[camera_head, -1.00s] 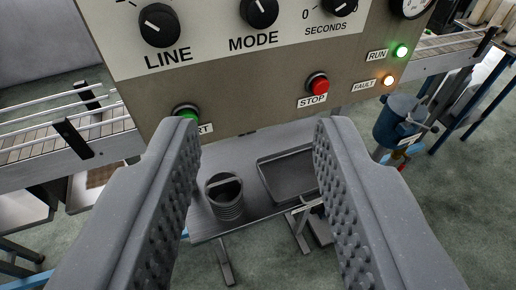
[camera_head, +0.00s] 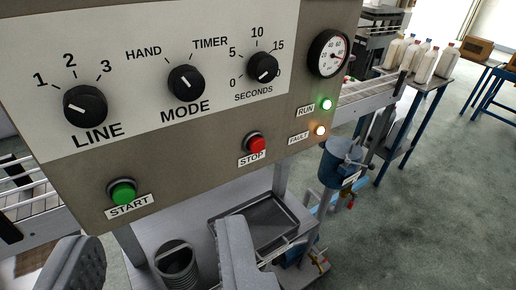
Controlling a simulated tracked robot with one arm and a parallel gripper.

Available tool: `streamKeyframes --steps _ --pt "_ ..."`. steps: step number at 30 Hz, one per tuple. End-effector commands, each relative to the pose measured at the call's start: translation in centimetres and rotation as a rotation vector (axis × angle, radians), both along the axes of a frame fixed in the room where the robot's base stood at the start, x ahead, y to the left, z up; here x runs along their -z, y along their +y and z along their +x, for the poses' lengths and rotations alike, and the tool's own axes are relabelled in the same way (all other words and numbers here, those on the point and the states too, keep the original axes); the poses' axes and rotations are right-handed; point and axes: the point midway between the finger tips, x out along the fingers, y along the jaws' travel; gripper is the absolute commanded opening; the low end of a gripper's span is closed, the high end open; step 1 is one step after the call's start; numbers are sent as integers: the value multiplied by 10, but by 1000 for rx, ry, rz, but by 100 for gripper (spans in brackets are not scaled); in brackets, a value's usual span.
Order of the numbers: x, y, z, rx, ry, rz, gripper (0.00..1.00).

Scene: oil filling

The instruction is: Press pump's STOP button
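The red STOP button (camera_head: 257,145) sits on the lower part of the brown control panel (camera_head: 190,165), above its STOP label. The green START button (camera_head: 123,193) is to its left and lower in the picture. My gripper (camera_head: 156,232) is open, its two grey fingers wide apart at the bottom of the picture with nothing between them in grip. The right fingertip shows below the STOP button, apart from it in the picture. The button is fully visible.
LINE (camera_head: 85,104), MODE (camera_head: 186,82) and SECONDS (camera_head: 262,67) knobs and a gauge (camera_head: 328,53) are above. RUN (camera_head: 326,104) and FAULT (camera_head: 320,131) lamps glow right. Below are a ribbed container (camera_head: 176,262), tray (camera_head: 285,212) and blue pump (camera_head: 340,162).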

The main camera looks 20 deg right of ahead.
Motion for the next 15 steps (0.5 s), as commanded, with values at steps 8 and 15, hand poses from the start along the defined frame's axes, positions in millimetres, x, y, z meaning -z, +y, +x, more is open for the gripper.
streamKeyframes --steps 8,15 --pt "0 0 0 0 0 0 0" --pt "0 0 0 0 0 0 0"
